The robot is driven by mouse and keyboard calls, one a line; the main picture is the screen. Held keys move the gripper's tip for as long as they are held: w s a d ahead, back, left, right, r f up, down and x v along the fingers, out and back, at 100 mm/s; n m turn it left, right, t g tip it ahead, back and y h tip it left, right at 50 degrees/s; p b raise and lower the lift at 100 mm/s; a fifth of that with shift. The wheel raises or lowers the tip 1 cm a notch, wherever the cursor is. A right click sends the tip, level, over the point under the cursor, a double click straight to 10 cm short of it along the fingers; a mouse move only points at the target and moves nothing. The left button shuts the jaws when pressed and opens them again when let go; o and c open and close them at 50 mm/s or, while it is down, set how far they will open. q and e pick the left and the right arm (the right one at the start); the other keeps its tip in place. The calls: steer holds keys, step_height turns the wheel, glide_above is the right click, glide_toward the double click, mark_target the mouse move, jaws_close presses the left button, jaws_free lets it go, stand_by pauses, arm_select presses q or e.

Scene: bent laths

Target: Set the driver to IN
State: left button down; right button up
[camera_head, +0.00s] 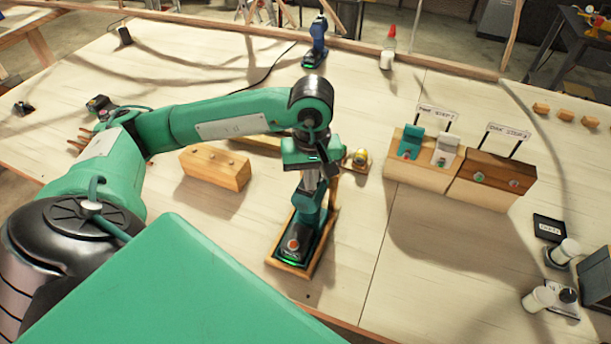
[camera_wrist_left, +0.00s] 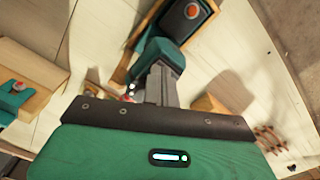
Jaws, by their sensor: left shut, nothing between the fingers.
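A teal and black driver (camera_head: 297,235) lies or stands in a wooden tray (camera_head: 328,250) at the middle front of the table. Its black base has an orange-red button and a green light. In the wrist view the base of the driver (camera_wrist_left: 187,22) shows at the top, with a teal part nearer the fingers. My left gripper (camera_head: 314,186) is shut and empty, pointing down at the driver's far end. In the wrist view the left gripper (camera_wrist_left: 157,72) overlaps the teal part; I cannot tell whether they touch. Any IN marking is too small to read. My right gripper is not in view.
A wooden block (camera_head: 215,168) lies left of the driver. Labelled wooden stations (camera_head: 450,172) stand to the right. A blue tool (camera_head: 316,45) stands at the back. White cups (camera_head: 540,299) are at the right.

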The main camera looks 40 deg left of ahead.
arm_select(q)
steer(key=shift+r, duration=0.1)
step_height(320, 180, up, 7)
steer(key=p, duration=0.2)
stand_by(0.5)
stand_by(0.5)
